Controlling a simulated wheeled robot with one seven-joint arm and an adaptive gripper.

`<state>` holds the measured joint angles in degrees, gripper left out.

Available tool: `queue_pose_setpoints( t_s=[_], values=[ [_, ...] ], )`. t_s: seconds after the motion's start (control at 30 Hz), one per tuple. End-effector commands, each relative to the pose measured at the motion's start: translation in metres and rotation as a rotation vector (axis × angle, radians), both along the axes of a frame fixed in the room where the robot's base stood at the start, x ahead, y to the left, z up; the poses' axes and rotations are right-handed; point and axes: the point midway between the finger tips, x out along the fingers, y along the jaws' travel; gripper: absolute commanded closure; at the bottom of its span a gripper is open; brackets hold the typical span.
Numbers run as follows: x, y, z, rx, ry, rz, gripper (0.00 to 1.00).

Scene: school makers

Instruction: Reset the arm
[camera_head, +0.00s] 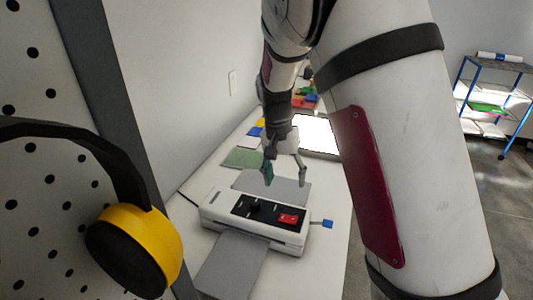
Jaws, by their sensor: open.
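My arm comes in from the upper right, and a large white link of it with a dark red panel covers much of the right half of the view. My gripper (284,172) hangs pointing down with its fingers apart and nothing visible between them. It is over the far side of a white machine (225,213) with a black panel, a dark knob and a red switch (288,218). I cannot tell its exact height above the table.
A white table (189,222) runs along the wall. Flat grey sheets (232,264) lie at the machine's near side and far side. A bright panel (316,134) and coloured items (305,100) lie farther back. Yellow earmuffs (137,252) hang on a pegboard (45,180) close at left. A blue-framed cart (494,98) stands at right.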

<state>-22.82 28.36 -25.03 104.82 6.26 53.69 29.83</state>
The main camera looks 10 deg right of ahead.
Motion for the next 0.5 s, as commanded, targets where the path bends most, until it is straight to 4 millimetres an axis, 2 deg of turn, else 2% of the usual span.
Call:
queue_pose_setpoints(
  t_s=[0.17,0.27,0.5],
  values=[
    [-0.005,0.0,0.009,0.016,-0.01,0.009,0.37],
    [-0.016,-0.001,0.026,0.046,-0.03,0.031,0.37],
    [-0.056,-0.002,0.079,0.123,-0.105,0.125,0.37]
  ],
)
